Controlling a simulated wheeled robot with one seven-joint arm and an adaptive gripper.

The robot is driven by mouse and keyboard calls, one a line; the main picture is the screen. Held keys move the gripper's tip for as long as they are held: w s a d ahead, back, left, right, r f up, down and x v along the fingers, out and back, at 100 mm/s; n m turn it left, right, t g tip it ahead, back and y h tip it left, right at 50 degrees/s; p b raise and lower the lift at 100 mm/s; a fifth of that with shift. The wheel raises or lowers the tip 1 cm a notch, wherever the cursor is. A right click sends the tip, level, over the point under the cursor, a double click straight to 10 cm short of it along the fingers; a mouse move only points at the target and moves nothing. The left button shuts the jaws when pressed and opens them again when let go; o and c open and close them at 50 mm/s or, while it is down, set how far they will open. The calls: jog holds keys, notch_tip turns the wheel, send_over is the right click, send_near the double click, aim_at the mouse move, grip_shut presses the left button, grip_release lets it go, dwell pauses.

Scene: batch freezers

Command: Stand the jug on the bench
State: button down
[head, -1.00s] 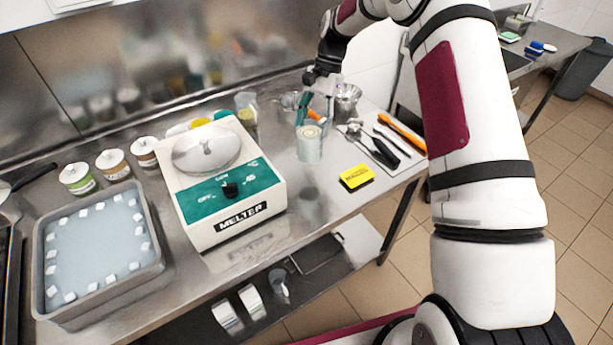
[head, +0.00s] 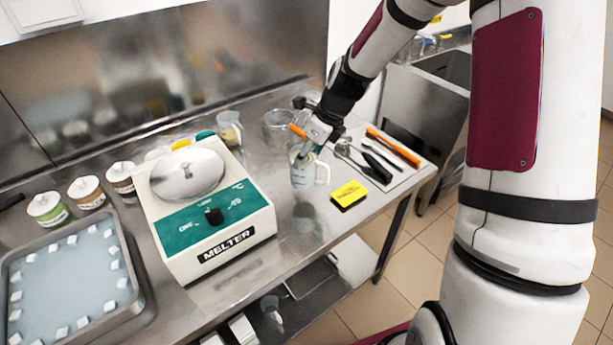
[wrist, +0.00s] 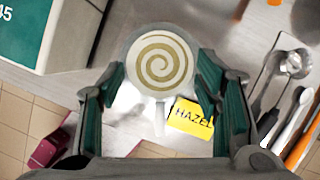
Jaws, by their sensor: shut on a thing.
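The jug (head: 303,174) is a clear, upright vessel with a handle on its right, near the front of the steel bench (head: 262,262). In the wrist view the jug (wrist: 157,62) is seen from above, with a tan and cream spiral inside and its handle pointing down the picture. My gripper (head: 308,152) is shut on the jug, and in the wrist view its green-padded fingers (wrist: 160,78) lie on either side of it. The jug's base is at or just above the bench top; I cannot tell whether it touches.
A yellow HAZEL label block (head: 349,194) lies close to the jug's right. The melter (head: 212,215) stands to the left. A mat with tools (head: 405,172) is on the right, and a bowl (head: 280,126) and another clear jug (head: 229,130) are behind.

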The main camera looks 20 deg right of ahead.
aim_at(307, 170)
jog(key=shift+f+p, duration=0.3)
jog(key=shift+f, duration=2.65)
jog(key=shift+f, duration=0.1)
jog(key=c, duration=0.5)
grip_release()
